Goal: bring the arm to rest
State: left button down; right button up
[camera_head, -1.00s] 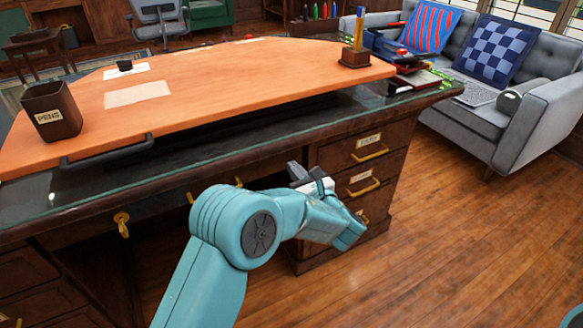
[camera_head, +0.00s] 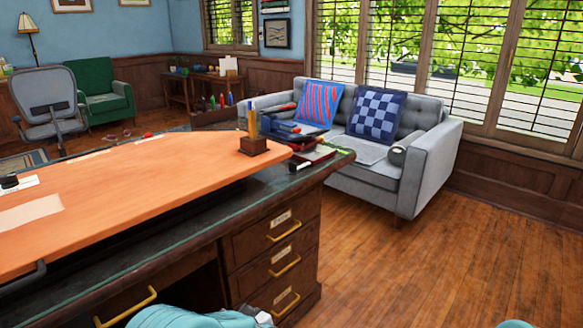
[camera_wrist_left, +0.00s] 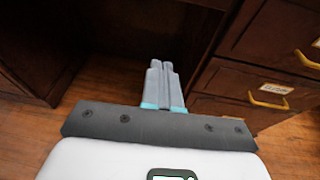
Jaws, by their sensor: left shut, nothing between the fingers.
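My left gripper (camera_wrist_left: 162,80) shows in the left wrist view with its two grey fingers together and nothing between them. It points toward the dark wood of the desk front, left of the labelled drawers (camera_wrist_left: 262,90). It is apart from them as far as I can tell. The left fingers are out of the head view. My right gripper is not in view; only a small teal piece shows at the bottom right.
The desk's orange top (camera_head: 130,190) holds a pencil holder (camera_head: 253,146) near its right end. A grey sofa (camera_head: 437,155) with two cushions stands beyond. Bare wood floor (camera_head: 420,265) lies open on the right. A grey chair (camera_head: 48,98) stands at the far left.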

pick_arm(q)
jog(key=s+a+f+n+g+h, duration=0.3)
jog(key=s+f+g, duration=0.3)
jog(key=s+f, duration=0.45)
jog(key=s+d+f+n+g+h, duration=0.1)
jog(key=s+d+f+n+h, duration=0.3)
jog(key=s+f+n+h, duration=0.45)
jog(key=s+d+f+n+g+h, duration=0.2)
jog(key=s+d+f+n+h, duration=0.25)
jog(key=s+n, duration=0.8)
jog(key=w+r+n+p, duration=0.1)
jog(key=w+r+p, duration=0.1)
jog(key=r+p, duration=1)
jog(key=w+r+n+p, duration=0.2)
jog(key=r+p, duration=1.1)
jog(key=r, duration=0.1)
jog(key=shift+w+a+n+t, duration=0.15)
jog(key=shift+a+n+t, duration=0.15)
jog(key=shift+a, duration=0.05)
jog(key=shift+a, duration=0.1)
